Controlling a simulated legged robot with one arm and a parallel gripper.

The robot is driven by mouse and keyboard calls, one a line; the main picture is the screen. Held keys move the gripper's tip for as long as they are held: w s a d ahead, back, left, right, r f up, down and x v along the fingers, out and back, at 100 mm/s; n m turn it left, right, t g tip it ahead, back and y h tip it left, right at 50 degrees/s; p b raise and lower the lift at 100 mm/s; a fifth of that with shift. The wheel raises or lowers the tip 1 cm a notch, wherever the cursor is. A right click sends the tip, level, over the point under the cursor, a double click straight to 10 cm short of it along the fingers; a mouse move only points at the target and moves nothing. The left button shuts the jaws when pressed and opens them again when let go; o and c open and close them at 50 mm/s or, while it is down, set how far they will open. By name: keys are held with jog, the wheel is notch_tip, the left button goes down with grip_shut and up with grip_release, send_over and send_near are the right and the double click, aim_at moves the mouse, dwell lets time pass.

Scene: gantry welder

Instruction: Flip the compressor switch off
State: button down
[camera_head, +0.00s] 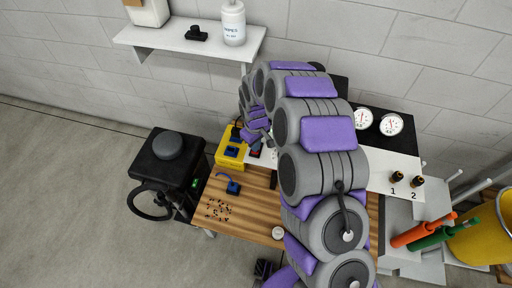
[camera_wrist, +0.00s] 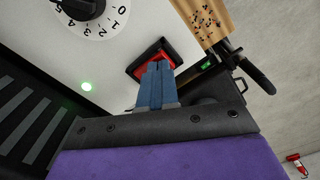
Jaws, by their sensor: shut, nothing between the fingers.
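A red rocker switch (camera_wrist: 151,57) in a black frame sits on a white panel (camera_wrist: 183,32) in the wrist view. My gripper (camera_wrist: 155,67) has its blue fingers shut together with nothing between them. The fingertips overlap the lower part of the switch and hide some of it. I cannot tell whether they touch it or which way the rocker is tilted. A green light (camera_wrist: 87,87) glows on the panel to the left. In the head view my arm bends over the bench and hides most of the panel around the gripper.
A numbered dial (camera_wrist: 84,8) is on the same panel. In the head view, a yellow box (camera_head: 228,160) stands left of the panel on the wooden bench (camera_head: 255,195). Two gauges (camera_head: 390,124) are at the right. A black unit (camera_head: 165,165) with a handwheel stands left of the bench.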

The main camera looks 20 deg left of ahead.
jog(key=shift+f, duration=0.3)
jog(key=shift+r, duration=0.15)
jog(key=shift+r+p, duration=1.1)
jog(key=shift+r, duration=2.25)
